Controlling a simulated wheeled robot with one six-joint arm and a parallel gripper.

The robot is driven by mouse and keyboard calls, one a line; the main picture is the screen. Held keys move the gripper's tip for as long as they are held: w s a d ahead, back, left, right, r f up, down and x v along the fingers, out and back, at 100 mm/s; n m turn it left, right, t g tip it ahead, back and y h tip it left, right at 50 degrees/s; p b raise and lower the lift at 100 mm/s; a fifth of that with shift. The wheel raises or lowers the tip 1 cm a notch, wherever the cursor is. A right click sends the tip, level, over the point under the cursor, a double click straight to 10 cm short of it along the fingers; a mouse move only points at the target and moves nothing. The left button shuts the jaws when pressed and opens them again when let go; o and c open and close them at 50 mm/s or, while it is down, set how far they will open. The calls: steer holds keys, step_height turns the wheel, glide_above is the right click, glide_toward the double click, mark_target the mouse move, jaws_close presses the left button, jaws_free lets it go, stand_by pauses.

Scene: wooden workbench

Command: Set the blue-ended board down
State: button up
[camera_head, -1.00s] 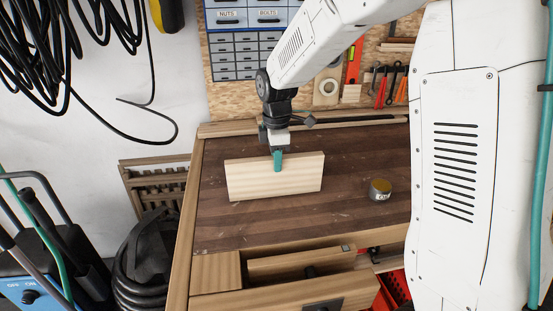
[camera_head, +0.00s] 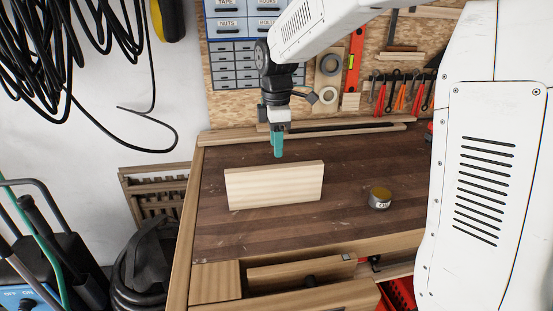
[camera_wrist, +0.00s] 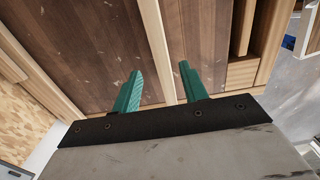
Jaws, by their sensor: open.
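A pale wooden board (camera_head: 274,186) stands upright on its long edge on the dark workbench top (camera_head: 350,165). I see no blue end on it in either view. My gripper (camera_head: 279,155) is just above and behind the board's top edge in the head view, apart from it. In the wrist view the two green fingers (camera_wrist: 160,70) are spread, with the board's narrow top edge (camera_wrist: 155,32) showing as a pale strip between and beyond them. The gripper holds nothing.
A small round tin (camera_head: 380,198) stands to the board's right. An open drawer (camera_head: 330,297) juts out at the bench front. A wooden rail runs along the back, below a pegboard with tools (camera_head: 400,95). The bench between board and tin is clear.

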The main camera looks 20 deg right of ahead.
steer(key=s+d+r+m, duration=0.1)
steer(key=s+r+m, duration=0.3)
steer(key=s+r, duration=0.4)
steer(key=s+d+f+m, duration=0.1)
steer(key=s+m, duration=0.5)
steer(key=s, duration=0.6)
steer(key=s+d+f+m+t, duration=0.1)
steer(key=s+f+m, duration=0.3)
steer(key=s, duration=0.8)
steer(key=shift+m, duration=0.9)
